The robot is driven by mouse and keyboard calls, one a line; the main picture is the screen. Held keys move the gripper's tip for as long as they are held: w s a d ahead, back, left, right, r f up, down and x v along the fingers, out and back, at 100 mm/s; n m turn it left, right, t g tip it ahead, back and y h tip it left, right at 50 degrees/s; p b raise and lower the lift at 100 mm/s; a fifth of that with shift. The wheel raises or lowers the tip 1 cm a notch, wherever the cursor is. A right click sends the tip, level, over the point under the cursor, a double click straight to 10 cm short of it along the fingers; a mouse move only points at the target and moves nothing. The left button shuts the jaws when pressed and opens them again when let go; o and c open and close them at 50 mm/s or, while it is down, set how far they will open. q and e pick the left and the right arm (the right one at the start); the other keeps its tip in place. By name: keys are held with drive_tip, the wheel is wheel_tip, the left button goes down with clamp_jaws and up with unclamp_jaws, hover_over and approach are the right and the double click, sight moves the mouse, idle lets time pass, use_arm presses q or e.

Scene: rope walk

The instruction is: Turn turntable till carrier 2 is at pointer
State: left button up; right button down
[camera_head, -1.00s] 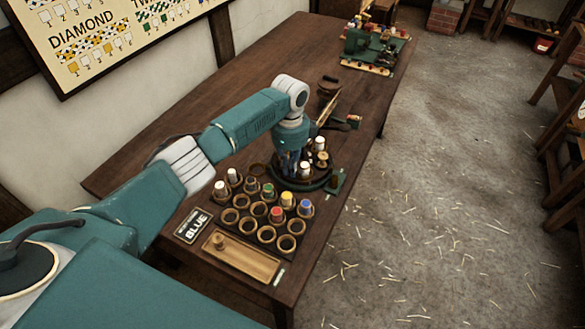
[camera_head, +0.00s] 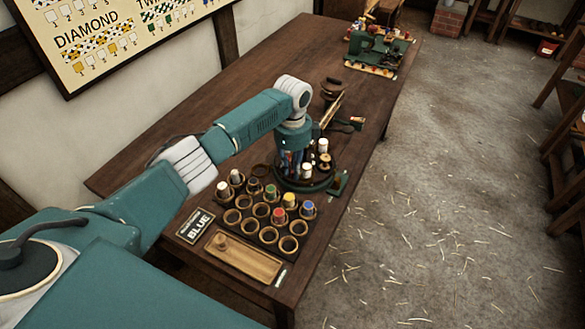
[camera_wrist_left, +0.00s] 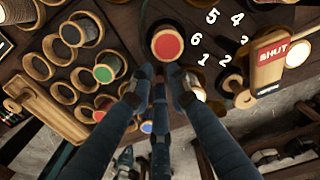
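The round turntable (camera_head: 306,187) stands on the bench, with white-topped carriers (camera_head: 322,146) and a wooden one on it. My left gripper (camera_head: 291,170) points down over its left side and hides part of it. In the left wrist view, white numerals 1, 2, 4, 5 and 6 show around a dark centre, and carrier 2 cannot be singled out. My left fingers (camera_wrist_left: 160,78) come close together beside a red-topped round piece (camera_wrist_left: 166,43); whether they grip it cannot be told. A green block (camera_head: 338,184) at the turntable's right edge may be the pointer. My right gripper is not seen.
A rack (camera_head: 245,222) of wooden rings with several coloured spools stands in front of the turntable, beside a BLUE sign (camera_head: 196,226) and a wooden tray (camera_head: 243,259). A SHUT sign (camera_wrist_left: 285,50) shows in the left wrist view. A green machine (camera_head: 375,52) stands farther back.

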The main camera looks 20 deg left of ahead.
use_arm(q)
wheel_tip(320, 180, up, 12)
idle(0.4)
idle(0.4)
